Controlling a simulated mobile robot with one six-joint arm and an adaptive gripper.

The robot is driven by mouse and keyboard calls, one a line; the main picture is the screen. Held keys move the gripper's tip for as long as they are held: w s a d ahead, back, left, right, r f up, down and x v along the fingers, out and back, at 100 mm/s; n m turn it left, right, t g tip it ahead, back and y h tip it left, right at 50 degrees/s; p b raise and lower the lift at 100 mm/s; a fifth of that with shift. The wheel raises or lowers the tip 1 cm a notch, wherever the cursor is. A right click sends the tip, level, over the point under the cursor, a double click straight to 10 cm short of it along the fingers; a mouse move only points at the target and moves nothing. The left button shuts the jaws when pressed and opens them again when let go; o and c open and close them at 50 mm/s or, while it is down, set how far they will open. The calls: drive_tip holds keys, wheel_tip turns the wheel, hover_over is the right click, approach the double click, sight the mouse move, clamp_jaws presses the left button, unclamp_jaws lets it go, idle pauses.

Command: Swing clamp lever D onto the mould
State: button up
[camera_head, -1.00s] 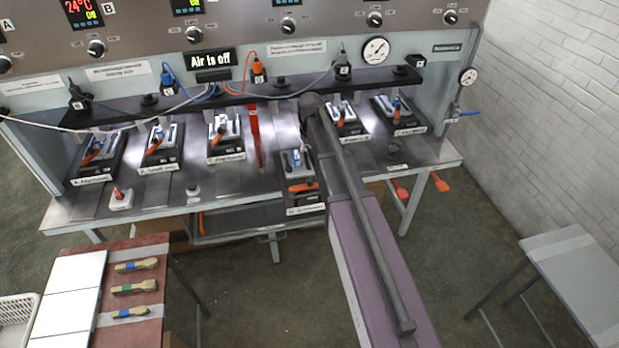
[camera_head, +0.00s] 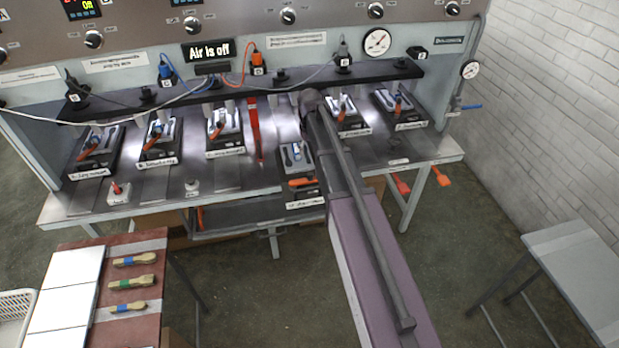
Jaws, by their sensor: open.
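Several moulds with orange clamp levers stand in a row on the metal press bench (camera_head: 240,178). The fourth mould from the left (camera_head: 296,158) sits further forward than its neighbours. Its orange lever (camera_head: 301,183) lies crosswise at its front edge. The mould labels are too small to read, so I cannot tell for sure which one is D. The other moulds (camera_head: 97,142) have orange levers lying over or beside their metal tops. My arm reaches up the picture just right of the forward mould. My gripper is hidden behind the arm, and no fingers show.
A black rail (camera_head: 215,95) with plugs and cables runs above the moulds. A grey table (camera_head: 575,270) stands right. The floor between is clear.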

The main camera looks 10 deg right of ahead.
sight(310, 173)
drive_tip(key=shift+f+b, duration=5.55)
drive_tip(key=shift+f, duration=0.3)
clamp_jaws()
